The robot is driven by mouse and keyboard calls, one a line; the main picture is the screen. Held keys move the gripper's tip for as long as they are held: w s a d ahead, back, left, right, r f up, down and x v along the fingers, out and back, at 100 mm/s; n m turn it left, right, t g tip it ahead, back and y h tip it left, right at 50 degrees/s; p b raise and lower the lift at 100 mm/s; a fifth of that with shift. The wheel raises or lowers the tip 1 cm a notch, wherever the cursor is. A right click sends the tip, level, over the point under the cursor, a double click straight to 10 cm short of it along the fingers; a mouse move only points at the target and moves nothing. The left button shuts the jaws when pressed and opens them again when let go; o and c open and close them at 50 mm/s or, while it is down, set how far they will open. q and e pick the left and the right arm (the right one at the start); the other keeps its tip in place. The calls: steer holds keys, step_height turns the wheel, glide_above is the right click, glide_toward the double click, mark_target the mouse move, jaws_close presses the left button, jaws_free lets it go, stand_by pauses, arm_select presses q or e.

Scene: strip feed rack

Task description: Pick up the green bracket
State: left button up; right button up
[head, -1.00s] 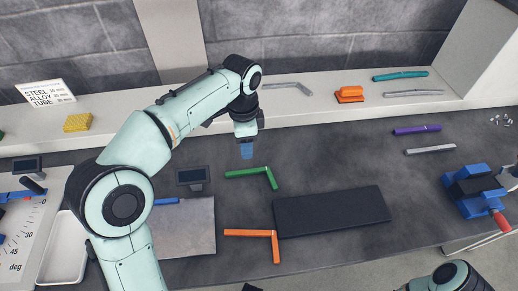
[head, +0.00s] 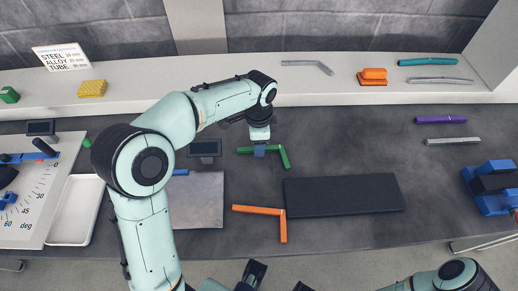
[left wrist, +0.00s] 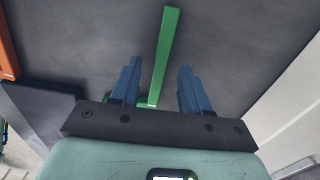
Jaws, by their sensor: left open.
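The green bracket (head: 284,157) lies on the dark bench top, an L shape with one arm partly hidden by my left gripper in the head view. My left gripper (head: 259,152) points down over that arm. In the left wrist view the open blue fingers (left wrist: 161,68) stand on either side of the bracket's green bar (left wrist: 164,45), with a gap on both sides. The bar runs away from the palm between them. I cannot tell how high the fingertips are above the bench. My right gripper cannot be made out.
An orange bracket (head: 262,210) and a black mat (head: 345,206) lie in front of the green one. A small dark display (head: 204,148) and a grey plate (head: 200,205) are to its left. A blue vise (head: 492,188) stands at the right. Bare bench lies right of the bracket.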

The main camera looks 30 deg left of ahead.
arm_select(q)
steer(key=shift+f, duration=0.55)
jaws_close()
steer(key=shift+r, duration=0.1)
